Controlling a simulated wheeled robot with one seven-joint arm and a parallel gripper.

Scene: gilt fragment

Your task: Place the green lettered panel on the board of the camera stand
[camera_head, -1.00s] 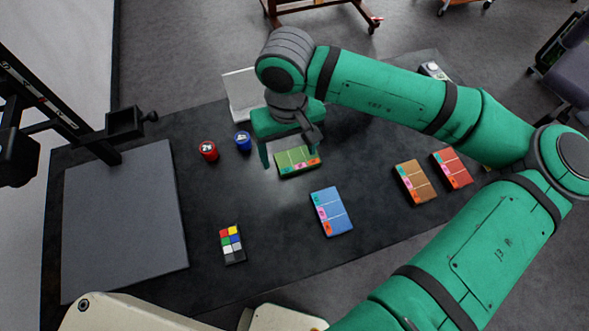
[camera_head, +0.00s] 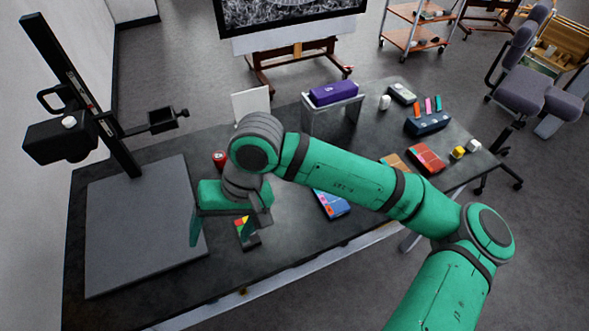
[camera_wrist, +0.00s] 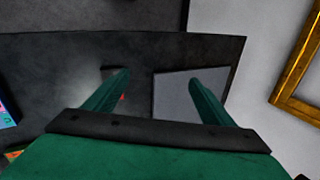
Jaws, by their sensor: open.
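The camera stand (camera_head: 85,95) stands at the left, with its flat grey board (camera_head: 130,250) lying bare on the table. The board also shows in the wrist view (camera_wrist: 180,93). My gripper (camera_head: 228,228) is open and empty, above the table by the board's right edge, near the colour chart (camera_head: 247,236). The green lettered panel is not visible in the head view; my arm may cover where it lay. A green and orange patch (camera_wrist: 14,154) at the lower left of the wrist view may be its edge, but I cannot tell.
A blue lettered panel (camera_head: 333,205) lies right of my gripper, partly behind my arm. Brown (camera_head: 394,163) and red (camera_head: 426,157) panels lie farther right. A red can (camera_head: 219,157) stands behind my gripper. A purple box (camera_head: 333,92) sits on a clear riser at the back.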

